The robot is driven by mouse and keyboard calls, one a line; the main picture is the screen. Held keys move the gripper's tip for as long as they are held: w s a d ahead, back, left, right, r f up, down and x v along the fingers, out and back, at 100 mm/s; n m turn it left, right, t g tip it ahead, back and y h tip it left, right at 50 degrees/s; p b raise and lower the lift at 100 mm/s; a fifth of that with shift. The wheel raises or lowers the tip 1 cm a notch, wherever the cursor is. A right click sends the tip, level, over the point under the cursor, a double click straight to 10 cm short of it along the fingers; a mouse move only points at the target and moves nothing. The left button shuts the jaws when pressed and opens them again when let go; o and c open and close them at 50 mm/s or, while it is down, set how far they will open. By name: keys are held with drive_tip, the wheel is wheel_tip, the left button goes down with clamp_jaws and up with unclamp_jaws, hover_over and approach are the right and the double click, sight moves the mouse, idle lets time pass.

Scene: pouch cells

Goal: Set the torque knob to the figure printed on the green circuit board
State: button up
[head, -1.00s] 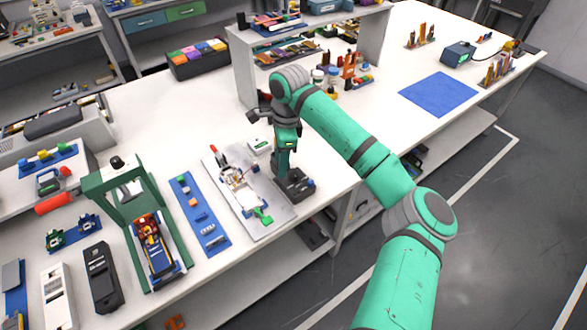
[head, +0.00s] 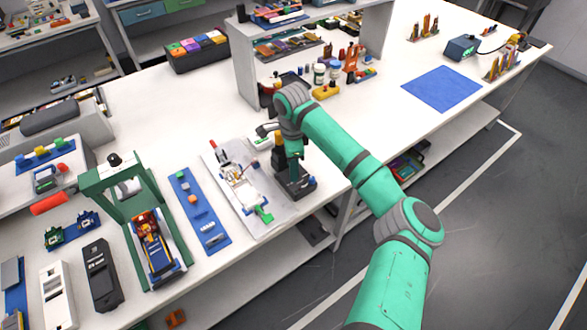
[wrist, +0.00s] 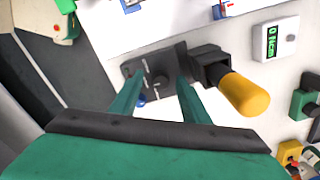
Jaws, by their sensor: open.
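In the wrist view a black plate with white tick marks (wrist: 134,70) carries a small dark round knob (wrist: 160,80). My gripper (wrist: 158,76) is open, its two green fingers on either side of the knob; I cannot tell whether they touch it. In the head view my gripper (head: 291,160) points down over the black base (head: 297,187) at the bench's front edge. A small white display (wrist: 275,38) to the right of the plate reads "0 Ncm". I cannot identify the green circuit board for certain, and no printed figure is legible.
A yellow-handled tool (wrist: 243,93) sits in a black holder just right of the fingers. A grey tray (head: 274,228) with small parts lies left of the base. A green press frame (head: 95,195) stands further left.

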drive_tip(key=shift+w+d+f, duration=0.15)
drive_tip(key=shift+d+f, duration=0.25)
drive_tip(key=shift+f, duration=0.4)
drive_tip(key=shift+c, duration=0.4)
